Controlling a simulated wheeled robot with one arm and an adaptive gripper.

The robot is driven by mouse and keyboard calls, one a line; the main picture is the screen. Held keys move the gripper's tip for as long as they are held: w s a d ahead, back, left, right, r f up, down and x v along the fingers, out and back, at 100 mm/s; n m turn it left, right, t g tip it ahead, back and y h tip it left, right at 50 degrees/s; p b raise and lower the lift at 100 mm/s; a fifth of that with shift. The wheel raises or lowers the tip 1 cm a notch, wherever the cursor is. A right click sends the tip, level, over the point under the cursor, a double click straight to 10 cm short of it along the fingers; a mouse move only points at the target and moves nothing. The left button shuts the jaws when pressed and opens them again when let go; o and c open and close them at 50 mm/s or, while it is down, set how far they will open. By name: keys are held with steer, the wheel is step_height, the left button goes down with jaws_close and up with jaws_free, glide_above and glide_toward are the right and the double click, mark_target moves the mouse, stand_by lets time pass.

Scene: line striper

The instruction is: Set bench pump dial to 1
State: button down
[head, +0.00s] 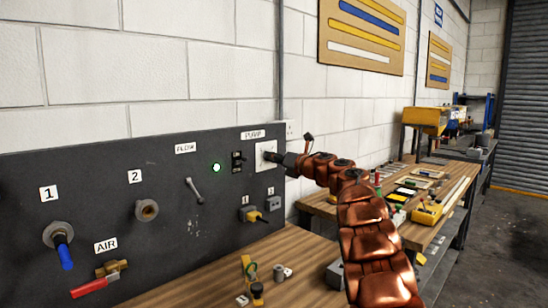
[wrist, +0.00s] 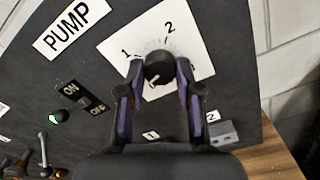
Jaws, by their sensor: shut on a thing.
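The pump dial (wrist: 158,66) is a small black knob on a white plate (wrist: 186,42) marked 1 and 2, beside a PUMP label (wrist: 72,27). A pale line shows at the knob's lower left edge; I cannot tell surely which mark it points at. My gripper (wrist: 160,73) is shut on the knob, one finger on each side. In the head view the white plate (head: 265,150) is at the panel's right end, and my gripper (head: 279,158) reaches it from the right, hiding most of the knob.
Left of the plate are an ON/OFF switch (head: 238,162), a lit green lamp (head: 216,167) and a FLOW lever (head: 194,190). Sockets (head: 273,203) sit just below the plate, one with a yellow plug (head: 253,215). Small parts lie on the wooden bench (head: 215,272).

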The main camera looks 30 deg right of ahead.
steer(key=shift+a+r+m+p, duration=0.1)
steer(key=shift+m+p, duration=6)
steer(key=shift+p, duration=0.1)
steer(key=c, duration=0.8)
jaws_free()
steer(key=shift+o, duration=0.2)
